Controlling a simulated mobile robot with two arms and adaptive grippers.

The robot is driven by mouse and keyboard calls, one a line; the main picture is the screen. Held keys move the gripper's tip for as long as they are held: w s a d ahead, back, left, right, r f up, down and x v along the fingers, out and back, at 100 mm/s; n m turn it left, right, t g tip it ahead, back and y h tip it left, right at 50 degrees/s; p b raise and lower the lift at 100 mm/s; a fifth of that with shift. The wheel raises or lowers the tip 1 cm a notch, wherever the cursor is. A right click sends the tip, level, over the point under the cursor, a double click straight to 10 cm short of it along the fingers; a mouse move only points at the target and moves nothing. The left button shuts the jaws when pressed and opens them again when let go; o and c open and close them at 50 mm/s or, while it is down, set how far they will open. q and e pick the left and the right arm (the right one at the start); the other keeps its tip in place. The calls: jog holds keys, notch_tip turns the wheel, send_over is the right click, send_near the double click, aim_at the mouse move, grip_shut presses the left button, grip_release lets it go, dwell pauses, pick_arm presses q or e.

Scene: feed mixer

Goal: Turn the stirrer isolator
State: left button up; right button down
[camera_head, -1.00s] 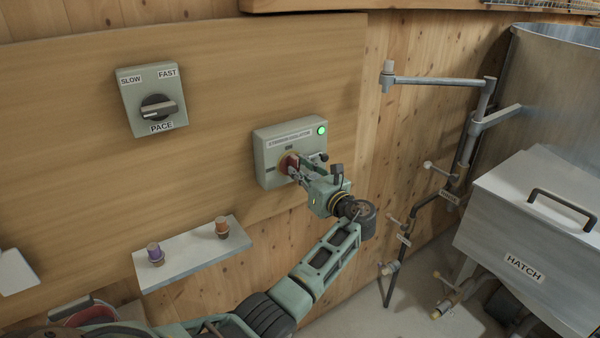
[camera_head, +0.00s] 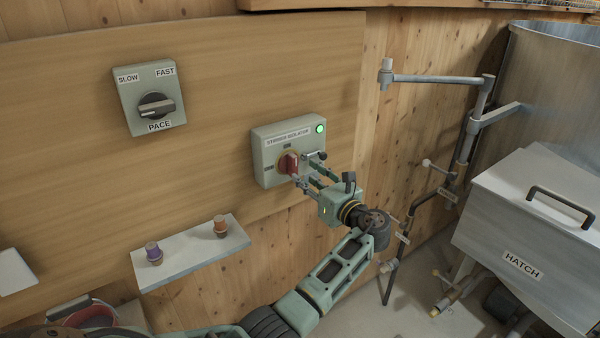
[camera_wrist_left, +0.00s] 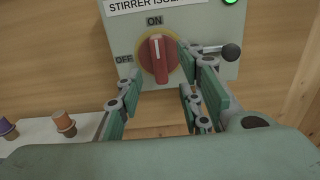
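The stirrer isolator (camera_head: 268,150) is a grey-green box on the wooden wall with a lit green lamp (camera_head: 320,129). Its red knob (camera_head: 289,163) sits on a yellow ring. In the left wrist view the red knob (camera_wrist_left: 158,58) stands upright, pointing at ON, with OFF to its left. My left gripper (camera_head: 309,174) is open and empty, just in front of and slightly below the knob. In the left wrist view its fingers (camera_wrist_left: 155,100) are spread apart, short of the knob. My right gripper is not in view.
A pace switch (camera_head: 152,100) is on the wall at the left. A shelf (camera_head: 190,254) with two small capped pots is below. At the right are pipes (camera_head: 435,80) and a metal hatch box (camera_head: 530,220). A dark ball-ended lever (camera_wrist_left: 231,52) sits right of the knob.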

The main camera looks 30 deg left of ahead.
pick_arm(q)
jog(key=v, duration=0.7)
jog(key=shift+d, duration=0.2)
jog(key=shift+s+f, duration=0.1)
